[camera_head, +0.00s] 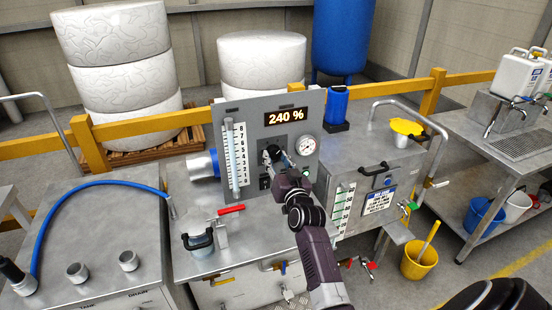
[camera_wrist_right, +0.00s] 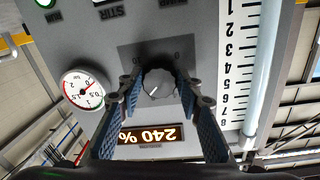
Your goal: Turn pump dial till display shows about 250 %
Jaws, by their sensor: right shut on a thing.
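The pump panel (camera_head: 255,115) is a grey upright plate on a steel cabinet. Its display (camera_head: 285,116) shows 240 % in lit digits; the display also appears upside down in the right wrist view (camera_wrist_right: 150,136). The pump dial (camera_wrist_right: 158,86) is a round grey knob with a white pointer mark. My right gripper (camera_wrist_right: 158,94) is shut on the dial, with one blue-padded finger on each side. My left gripper is not in view.
A round pressure gauge (camera_head: 305,145) sits right of the dial, and a scale tube (camera_head: 234,155) stands left of it. A red-handled valve (camera_head: 230,210) is in front.

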